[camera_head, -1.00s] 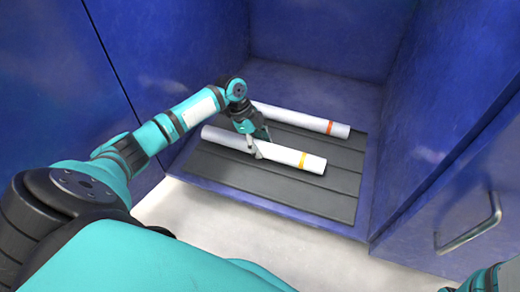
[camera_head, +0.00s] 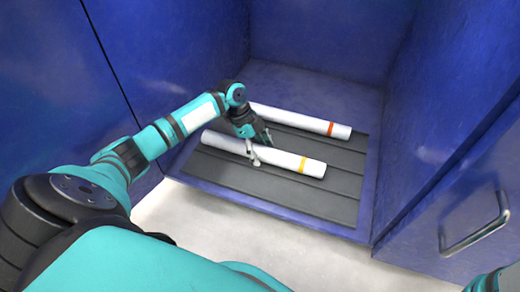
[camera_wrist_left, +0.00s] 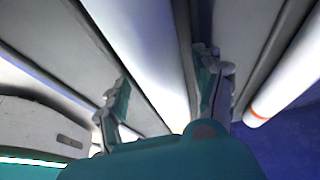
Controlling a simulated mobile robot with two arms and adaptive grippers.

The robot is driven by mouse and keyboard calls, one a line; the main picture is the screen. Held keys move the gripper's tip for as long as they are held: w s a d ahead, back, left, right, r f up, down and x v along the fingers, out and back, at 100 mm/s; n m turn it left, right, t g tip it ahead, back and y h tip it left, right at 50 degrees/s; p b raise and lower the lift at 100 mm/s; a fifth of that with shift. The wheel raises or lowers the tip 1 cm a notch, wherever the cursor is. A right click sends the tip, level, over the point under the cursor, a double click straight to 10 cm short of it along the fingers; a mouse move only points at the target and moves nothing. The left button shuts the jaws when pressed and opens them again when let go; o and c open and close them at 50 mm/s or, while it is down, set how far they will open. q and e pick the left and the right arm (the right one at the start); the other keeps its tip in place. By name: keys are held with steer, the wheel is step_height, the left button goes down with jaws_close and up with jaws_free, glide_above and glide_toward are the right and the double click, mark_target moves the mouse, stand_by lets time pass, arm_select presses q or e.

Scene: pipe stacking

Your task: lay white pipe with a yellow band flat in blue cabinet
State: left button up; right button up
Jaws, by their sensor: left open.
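The white pipe with a yellow band (camera_head: 285,160) lies flat on the dark slatted floor of the blue cabinet (camera_head: 330,42), near the front. My left gripper (camera_head: 260,150) is over the middle of this pipe, open, with one finger on its near side and one beyond it. In the left wrist view the pipe (camera_wrist_left: 145,45) runs between the spread fingers (camera_wrist_left: 163,80), with gaps beside it. I cannot tell whether a finger touches it. My right gripper is not in view.
A white pipe with a red band (camera_head: 305,121) lies behind, roughly parallel, with a strip of floor between. Cabinet walls stand left, right and behind. A metal handle (camera_head: 475,228) is on the right panel. The floor slats (camera_head: 275,190) in front are bare.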

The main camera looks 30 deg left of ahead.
arm_select(q)
steer(key=p+v, duration=0.7)
steer(key=v, duration=0.4)
steer(key=shift+a+r+p, duration=0.3)
steer(key=shift+r+p, duration=0.1)
steer(key=shift+r, duration=0.1)
